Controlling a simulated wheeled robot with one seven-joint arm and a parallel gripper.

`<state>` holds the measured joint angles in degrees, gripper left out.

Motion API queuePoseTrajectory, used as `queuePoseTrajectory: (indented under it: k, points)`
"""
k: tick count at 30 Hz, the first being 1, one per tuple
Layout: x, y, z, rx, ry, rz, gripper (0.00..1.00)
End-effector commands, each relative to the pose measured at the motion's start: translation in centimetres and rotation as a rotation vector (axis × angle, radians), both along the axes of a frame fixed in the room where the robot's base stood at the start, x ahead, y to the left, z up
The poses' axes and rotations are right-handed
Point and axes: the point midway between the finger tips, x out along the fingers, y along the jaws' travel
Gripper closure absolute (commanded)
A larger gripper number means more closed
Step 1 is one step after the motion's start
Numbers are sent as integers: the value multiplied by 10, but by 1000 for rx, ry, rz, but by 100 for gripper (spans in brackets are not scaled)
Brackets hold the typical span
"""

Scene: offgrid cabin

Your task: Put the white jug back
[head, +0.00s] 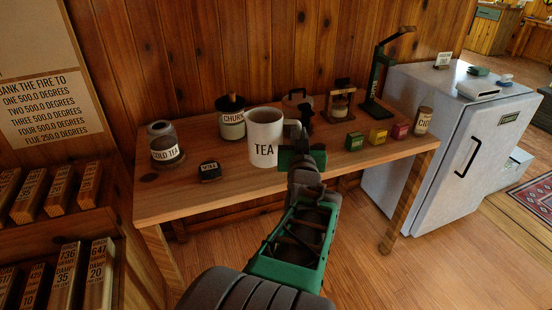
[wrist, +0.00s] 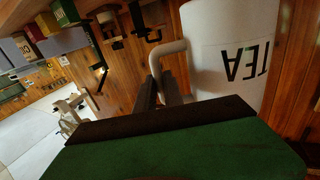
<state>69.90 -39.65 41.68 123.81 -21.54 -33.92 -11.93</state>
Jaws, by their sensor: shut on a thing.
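The white jug (head: 264,150), lettered TEA, is upright over the front middle of the wooden table (head: 230,185). My gripper (head: 297,132) is at the jug's right side, shut on its handle. In the wrist view the jug (wrist: 222,55) fills the upper right, its lettering upside down. Its handle (wrist: 158,50) runs down to the dark fingers of my gripper (wrist: 158,92). I cannot tell whether the jug's base touches the table.
A COLD TEA jar (head: 165,145) and a small dark box (head: 210,171) stand left of the jug. A CHURN jar (head: 231,118) is close behind. Green (head: 354,141), yellow (head: 377,136) and red (head: 400,129) boxes stand right, near the CIDER jar (head: 423,121). A white fridge (head: 440,140) is beyond.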

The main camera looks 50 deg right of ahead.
Motion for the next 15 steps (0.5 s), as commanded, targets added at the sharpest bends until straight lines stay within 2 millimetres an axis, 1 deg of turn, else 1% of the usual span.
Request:
queuePoseTrajectory:
  k: [1, 5, 6, 10, 15]
  points:
    - [16, -7, -7, 4, 2, 9, 100]
    - [45, -28, -24, 2, 2, 7, 100]
    - [51, -34, -35, 2, 2, 5, 100]
    - [69, -47, -62, 2, 1, 3, 100]
    - [80, -55, -76, -4, -2, 1, 100]
